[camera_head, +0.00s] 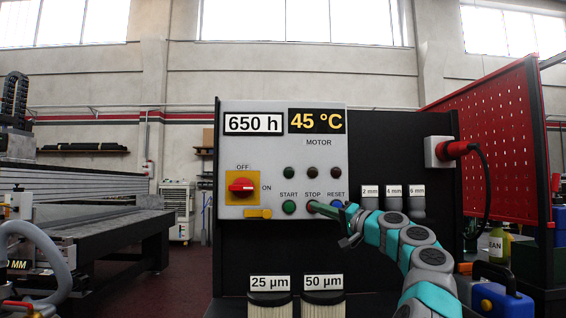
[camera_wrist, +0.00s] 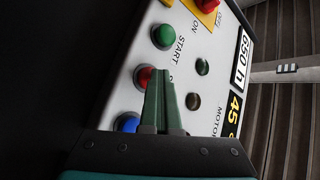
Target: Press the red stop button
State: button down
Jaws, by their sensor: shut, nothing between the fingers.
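The red stop button (camera_wrist: 144,76) sits on a light grey control panel (camera_head: 275,150), under the label STOP and between the green start button (camera_wrist: 163,36) and the blue reset button (camera_wrist: 128,122). My gripper (camera_head: 320,208) reaches in from the lower right in the head view, its fingertips at the stop button and covering most of it. In the wrist view my green fingers (camera_wrist: 161,80) are together, with nothing between them, and overlap the edge of the stop button. I cannot tell whether the tips touch it.
A red rotary switch (camera_head: 241,187) on a yellow plate is at the panel's left. A red plug with a cable (camera_head: 457,149) is at the right. Three labelled holders (camera_head: 392,198) are right of the reset button. Two filters (camera_head: 297,304) are below.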

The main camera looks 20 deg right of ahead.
jog(key=shift+s+a, duration=0.1)
jog(key=shift+s, duration=0.2)
jog(key=s+a+b, duration=0.1)
jog(key=s+b, duration=0.4)
jog(key=shift+s+a+b, duration=0.3)
jog(key=shift+s+b, duration=0.1)
dwell(0.5)
